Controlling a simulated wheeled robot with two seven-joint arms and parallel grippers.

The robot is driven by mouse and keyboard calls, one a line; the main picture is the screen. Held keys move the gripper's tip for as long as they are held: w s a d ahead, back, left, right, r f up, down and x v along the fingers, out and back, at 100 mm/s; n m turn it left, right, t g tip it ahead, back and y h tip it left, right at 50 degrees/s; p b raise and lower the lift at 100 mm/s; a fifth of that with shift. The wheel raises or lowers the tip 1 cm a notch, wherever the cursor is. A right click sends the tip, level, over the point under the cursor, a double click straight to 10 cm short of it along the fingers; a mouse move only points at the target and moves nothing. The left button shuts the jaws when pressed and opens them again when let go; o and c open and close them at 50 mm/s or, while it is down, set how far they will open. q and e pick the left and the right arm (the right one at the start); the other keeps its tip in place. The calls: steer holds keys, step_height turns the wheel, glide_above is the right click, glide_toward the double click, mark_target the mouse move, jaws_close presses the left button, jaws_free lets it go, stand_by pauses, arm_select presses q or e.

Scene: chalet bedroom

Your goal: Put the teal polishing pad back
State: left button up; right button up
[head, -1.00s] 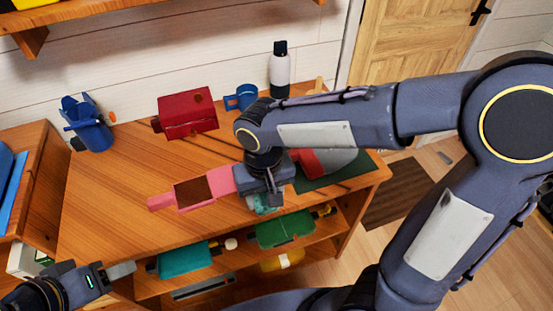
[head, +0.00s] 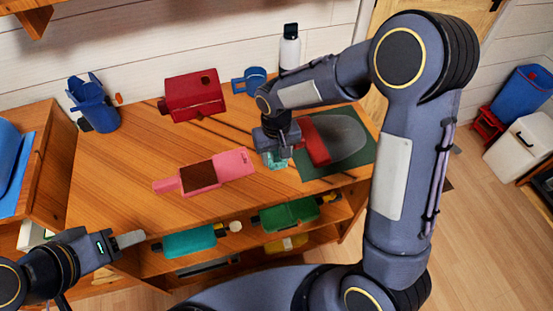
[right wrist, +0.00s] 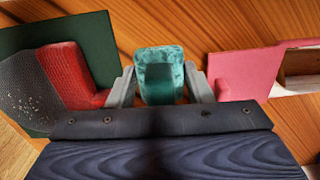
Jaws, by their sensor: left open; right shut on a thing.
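The teal polishing pad (right wrist: 160,75) is between the two fingers of my right gripper (right wrist: 163,88) in the right wrist view, a fuzzy block with a darker teal square on it. In the head view the right gripper (head: 277,158) is low over the desk, shut on the pad (head: 278,161), which is mostly hidden beneath the gripper. It is between the pink dustpan-like piece and the green mat. I cannot tell whether the pad touches the desk. My left gripper (head: 128,240) is open and empty by the desk's front left edge.
The pink piece with a brown inset (head: 235,164) lies left of the right gripper. A red-and-grey tool (head: 345,139) lies on the dark green mat (head: 365,160). A red box (head: 193,95), blue mug (head: 243,82), bottle (head: 289,50) and blue holder (head: 94,105) stand behind. Teal (head: 188,242) and green (head: 290,214) cases sit on the shelf below.

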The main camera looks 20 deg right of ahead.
mark_target(276, 162)
steer(key=shift+w+d+f, duration=0.1)
steer(key=shift+w+f, duration=0.1)
steer(key=shift+f, duration=1.6)
steer(key=shift+f, duration=0.25)
steer(key=o, duration=0.9)
steer(key=shift+r, duration=0.1)
steer(key=shift+o, duration=0.2)
steer(key=shift+r, duration=0.1)
